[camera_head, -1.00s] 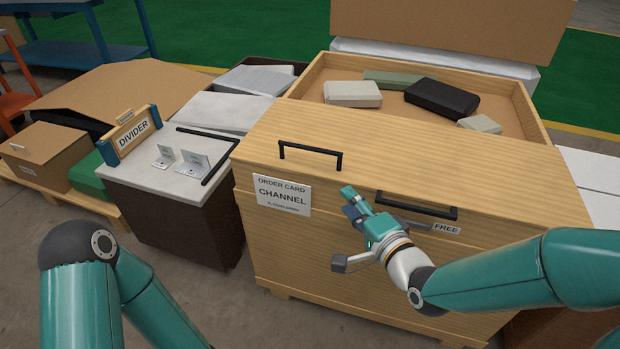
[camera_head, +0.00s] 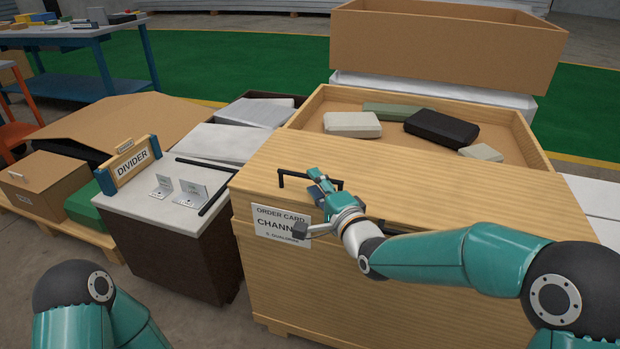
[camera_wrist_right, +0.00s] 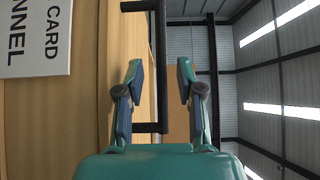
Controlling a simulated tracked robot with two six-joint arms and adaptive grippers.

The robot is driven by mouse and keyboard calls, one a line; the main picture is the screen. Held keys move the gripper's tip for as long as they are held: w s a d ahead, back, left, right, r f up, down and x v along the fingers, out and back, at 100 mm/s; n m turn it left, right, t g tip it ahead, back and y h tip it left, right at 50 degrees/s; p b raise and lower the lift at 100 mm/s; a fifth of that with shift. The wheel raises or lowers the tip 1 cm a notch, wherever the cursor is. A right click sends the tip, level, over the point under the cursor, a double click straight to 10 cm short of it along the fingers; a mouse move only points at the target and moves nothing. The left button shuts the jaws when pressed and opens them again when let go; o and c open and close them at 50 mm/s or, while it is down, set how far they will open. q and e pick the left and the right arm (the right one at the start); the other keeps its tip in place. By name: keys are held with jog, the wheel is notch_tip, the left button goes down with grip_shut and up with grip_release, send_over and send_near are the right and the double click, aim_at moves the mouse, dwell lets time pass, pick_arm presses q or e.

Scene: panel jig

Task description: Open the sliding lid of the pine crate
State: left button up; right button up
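The pine crate (camera_head: 285,285) stands in front of me. Its lid (camera_head: 450,180) covers the front part of the top; the back part is open. A black bar handle (camera_head: 294,174) is on the lid's left part and also shows in the right wrist view (camera_wrist_right: 161,60). A second handle, farther right, is mostly hidden behind my right arm. My right gripper (camera_head: 316,175) is at the left handle, open. In the right wrist view its fingers (camera_wrist_right: 160,80) stand apart on either side of the bar; their depth relative to it is unclear. My left gripper is out of view.
Inside the crate's open part lie a black package (camera_head: 442,127) and pale packages (camera_head: 352,124). A brown cabinet (camera_head: 180,255) with a DIVIDER sign (camera_head: 133,163) stands close on the left. A large cardboard box (camera_head: 445,48) is behind the crate.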

jog(key=shift+x, duration=1.65)
grip_shut()
jog(key=shift+f, duration=0.1)
